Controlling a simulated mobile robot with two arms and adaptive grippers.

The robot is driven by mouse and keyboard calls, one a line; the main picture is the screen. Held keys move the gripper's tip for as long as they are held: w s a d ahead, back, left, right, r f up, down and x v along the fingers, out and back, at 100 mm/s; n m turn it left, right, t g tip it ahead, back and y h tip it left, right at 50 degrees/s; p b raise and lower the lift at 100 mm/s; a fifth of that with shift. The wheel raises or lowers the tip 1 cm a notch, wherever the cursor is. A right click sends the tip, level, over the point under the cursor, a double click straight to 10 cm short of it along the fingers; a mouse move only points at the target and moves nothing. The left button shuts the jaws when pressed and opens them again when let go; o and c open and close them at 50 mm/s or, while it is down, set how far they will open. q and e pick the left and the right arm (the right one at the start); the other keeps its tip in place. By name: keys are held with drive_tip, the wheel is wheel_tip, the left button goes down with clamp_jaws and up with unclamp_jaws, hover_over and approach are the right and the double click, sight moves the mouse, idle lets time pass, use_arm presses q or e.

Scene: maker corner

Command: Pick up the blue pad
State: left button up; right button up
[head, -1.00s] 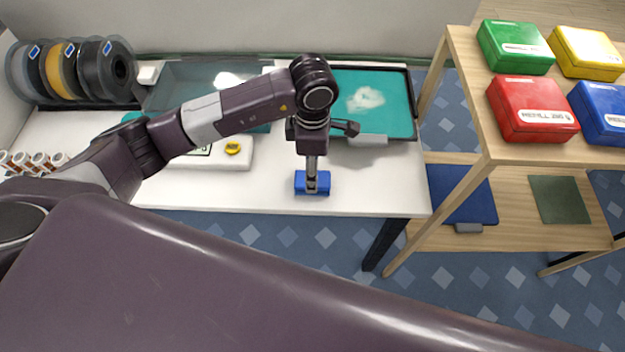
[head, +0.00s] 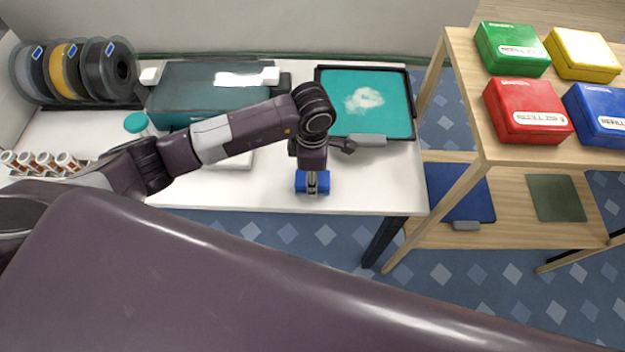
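The small blue pad (head: 301,182) lies on the white table near its front edge. My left gripper (head: 312,188) points down from above, and its fingers overlap the middle of the pad, hiding part of it. The fingers are too small and too covered by the wrist to tell whether they are open or closed on the pad. My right gripper is not in view.
A teal tray (head: 395,105) with a white patch lies behind my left gripper. A teal-lidded box (head: 205,95) and spools (head: 105,70) stand further left. A wooden shelf unit (head: 465,110) with coloured cases stands right. White table (head: 380,190) right of the pad is clear.

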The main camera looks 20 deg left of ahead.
use_arm(q)
drive_tip(key=shift+r, duration=0.1)
drive_tip(key=shift+c, duration=0.5)
drive_tip(key=shift+w+r, duration=0.1)
drive_tip(key=shift+r, duration=0.1)
wheel_tip(320, 180, up, 20)
drive_tip(key=b, duration=0.2)
drive_tip(key=shift+f+b, duration=0.25)
drive_tip(key=shift+b, duration=0.1)
